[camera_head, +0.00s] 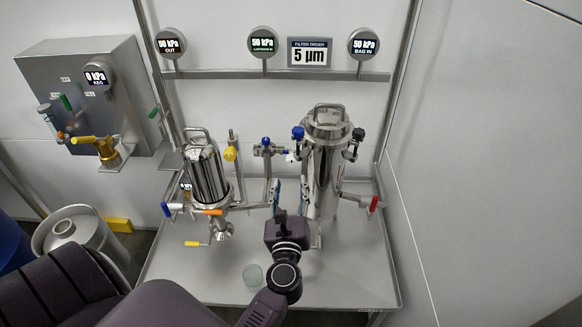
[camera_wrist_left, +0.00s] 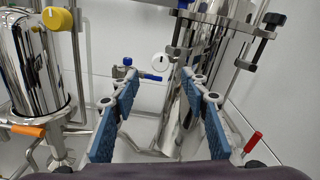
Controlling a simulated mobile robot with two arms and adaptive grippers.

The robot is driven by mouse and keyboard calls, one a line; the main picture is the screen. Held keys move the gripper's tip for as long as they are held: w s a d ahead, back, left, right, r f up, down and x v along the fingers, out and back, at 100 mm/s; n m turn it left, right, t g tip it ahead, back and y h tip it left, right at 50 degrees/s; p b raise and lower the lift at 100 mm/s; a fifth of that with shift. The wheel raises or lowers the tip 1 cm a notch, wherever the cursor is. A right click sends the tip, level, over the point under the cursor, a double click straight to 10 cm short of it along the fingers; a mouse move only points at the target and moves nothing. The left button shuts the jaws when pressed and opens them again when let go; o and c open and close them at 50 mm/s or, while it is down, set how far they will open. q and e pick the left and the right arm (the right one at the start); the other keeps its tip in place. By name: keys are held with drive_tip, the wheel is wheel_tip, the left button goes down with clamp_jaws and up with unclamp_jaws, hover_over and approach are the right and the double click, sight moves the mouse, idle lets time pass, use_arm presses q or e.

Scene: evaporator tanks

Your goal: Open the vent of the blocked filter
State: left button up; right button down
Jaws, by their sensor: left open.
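A tall steel filter housing (camera_head: 322,185) stands right of centre, with a blue knob (camera_head: 298,133) and a black knob (camera_head: 358,134) near its lid. A shorter steel filter (camera_head: 204,178) stands to its left, with a yellow knob (camera_head: 230,153) beside its top. All three wall gauges read 50 kPa; I cannot tell which filter is blocked or which knob is its vent. My left gripper (camera_head: 276,188) is open and empty between the two filters, below knob height. In the left wrist view its blue-padded fingers (camera_wrist_left: 163,86) point toward the tall housing's lower body. My right gripper is not in view.
A blue-handled valve (camera_head: 266,143) sits on the pipe between the filters. Red (camera_head: 374,204) and orange (camera_head: 207,212) handles stick out low. A control box (camera_head: 85,95) is at left.

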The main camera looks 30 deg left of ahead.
sight(292, 163)
use_arm(q)
drive_tip(key=p+x, duration=0.1)
drive_tip(key=x, duration=0.6)
drive_tip(key=shift+w, duration=0.2)
drive_tip(key=c, duration=0.5)
clamp_jaws()
